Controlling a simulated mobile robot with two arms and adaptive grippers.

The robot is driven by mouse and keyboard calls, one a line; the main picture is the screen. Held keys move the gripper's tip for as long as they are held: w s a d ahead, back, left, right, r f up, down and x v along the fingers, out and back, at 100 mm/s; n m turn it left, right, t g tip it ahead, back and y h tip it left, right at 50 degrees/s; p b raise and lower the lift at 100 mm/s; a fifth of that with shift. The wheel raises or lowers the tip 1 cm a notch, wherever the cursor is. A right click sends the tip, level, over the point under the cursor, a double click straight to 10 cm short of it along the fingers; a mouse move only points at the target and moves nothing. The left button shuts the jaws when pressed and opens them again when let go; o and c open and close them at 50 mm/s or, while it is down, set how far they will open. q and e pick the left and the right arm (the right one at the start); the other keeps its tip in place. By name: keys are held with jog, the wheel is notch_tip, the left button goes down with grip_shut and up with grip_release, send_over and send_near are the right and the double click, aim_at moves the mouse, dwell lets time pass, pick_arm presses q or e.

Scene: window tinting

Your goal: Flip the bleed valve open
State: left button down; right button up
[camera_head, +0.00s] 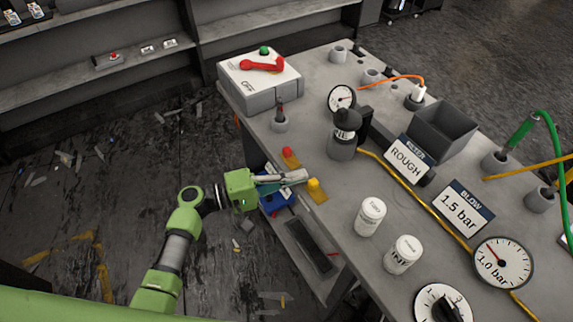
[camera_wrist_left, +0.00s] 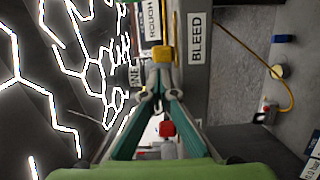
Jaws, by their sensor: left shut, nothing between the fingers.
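A yellow knob (camera_head: 314,187) stands on a small brass-coloured base at the near edge of the workbench. In the left wrist view the yellow knob (camera_wrist_left: 163,55) sits beside a plate reading BLEED (camera_wrist_left: 196,38), so it appears to be the bleed valve's handle. My left gripper (camera_head: 302,175) is shut and empty, its tips right by the knob. In the left wrist view the gripper's tips (camera_wrist_left: 160,80) are just below the knob; whether they touch it I cannot tell. A red knob (camera_head: 287,153) on a similar base is behind the gripper. My right gripper is not in view.
The workbench (camera_head: 335,232) carries two white jars (camera_head: 369,216) (camera_head: 403,254), a dark-topped fitting (camera_head: 342,138), a gauge (camera_head: 502,263) and ROUGH (camera_head: 407,160) and BLOW (camera_head: 462,211) signs. A grey box with a red lever (camera_head: 262,80) stands at the far left. Bare bench lies right of the knob.

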aim_at(311, 188)
pick_arm(q)
jog(key=shift+s+d, duration=0.1)
jog(key=shift+s, duration=0.05)
jog(key=shift+f, duration=0.1)
jog(key=shift+s+d, duration=1.15)
jog(key=shift+s, duration=0.3)
jog(key=shift+a, duration=0.15)
jog(key=v, duration=1.2)
